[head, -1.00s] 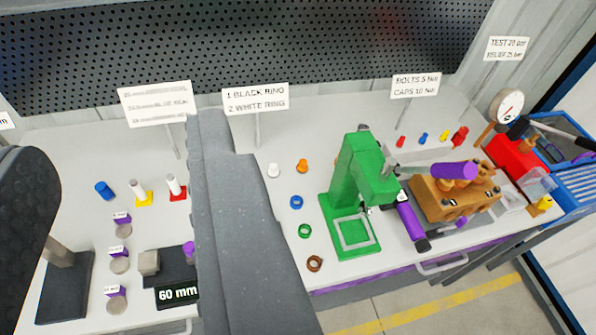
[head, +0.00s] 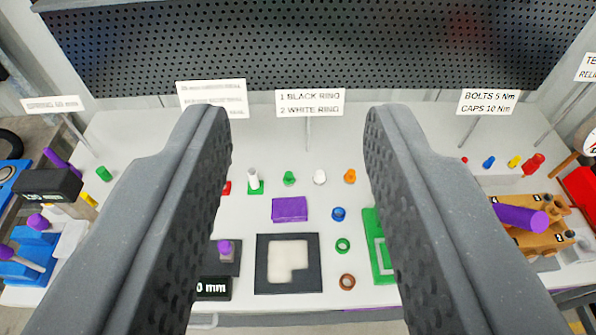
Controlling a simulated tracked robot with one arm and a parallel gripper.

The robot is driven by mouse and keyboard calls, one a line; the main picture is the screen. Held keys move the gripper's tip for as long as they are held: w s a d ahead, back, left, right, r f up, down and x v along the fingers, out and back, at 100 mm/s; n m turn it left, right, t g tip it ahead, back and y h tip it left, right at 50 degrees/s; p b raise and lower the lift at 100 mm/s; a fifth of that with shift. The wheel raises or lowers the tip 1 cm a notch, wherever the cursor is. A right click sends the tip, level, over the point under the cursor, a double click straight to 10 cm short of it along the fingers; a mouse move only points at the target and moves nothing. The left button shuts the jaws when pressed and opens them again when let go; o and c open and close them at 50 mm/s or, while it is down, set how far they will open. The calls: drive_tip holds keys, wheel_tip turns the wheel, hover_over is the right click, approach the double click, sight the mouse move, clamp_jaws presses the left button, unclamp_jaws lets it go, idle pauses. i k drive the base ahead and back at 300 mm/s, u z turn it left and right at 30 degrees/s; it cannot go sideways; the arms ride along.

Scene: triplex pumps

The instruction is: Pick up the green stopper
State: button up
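A small green stopper (head: 289,178) stands on the grey bench in the head view, between a white piece on a green base and a white stopper (head: 320,177). An orange stopper (head: 350,176) stands further right in the same row. My gripper (head: 298,120) is open, with its two dark grey fingers wide apart and nothing between them. In the picture the green stopper shows in the gap between the fingers. The fingers do not appear to touch it.
A purple block (head: 290,209), a blue ring (head: 339,214), a green ring (head: 343,245) and a brown ring (head: 347,282) lie nearby. A dark square frame (head: 262,290) is at the front. The right finger partly hides the green press (head: 372,235). Sign posts stand behind.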

sight(289, 180)
drive_tip(key=i, duration=0.9)
drive_tip(key=u, duration=0.05)
